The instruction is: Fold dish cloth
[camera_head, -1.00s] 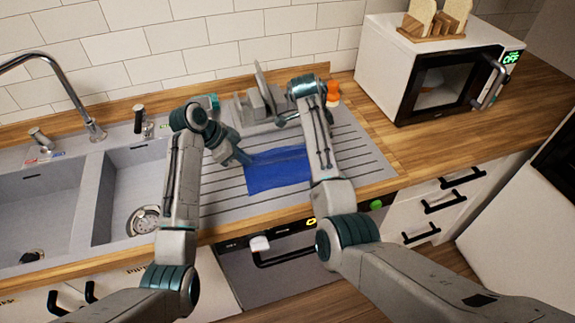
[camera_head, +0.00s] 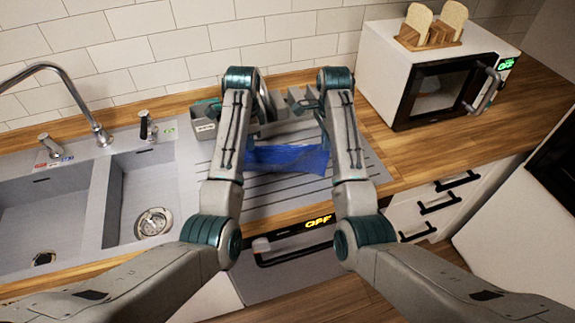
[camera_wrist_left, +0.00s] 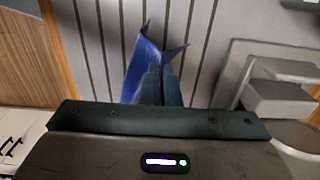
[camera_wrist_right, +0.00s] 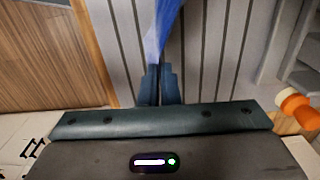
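The blue dish cloth (camera_head: 288,158) is stretched between my two grippers over the ribbed drainboard, with a sagging, wrinkled upper edge. In the left wrist view, my left gripper (camera_wrist_left: 163,72) has its fingers together on the cloth (camera_wrist_left: 142,58), and a pointed fold sticks out past the tips. In the right wrist view, my right gripper (camera_wrist_right: 159,70) is shut on the narrow gathered end of the cloth (camera_wrist_right: 166,22). In the head view my forearms hide both sets of fingertips. I cannot tell whether the cloth's lower edge touches the drainboard.
A grey rack (camera_head: 268,108) stands behind the cloth against the wall side. The sink (camera_head: 140,195) is to the left. A microwave (camera_head: 440,85) with a toast rack on top stands to the right. An orange-capped item (camera_wrist_right: 290,97) shows beside my right gripper.

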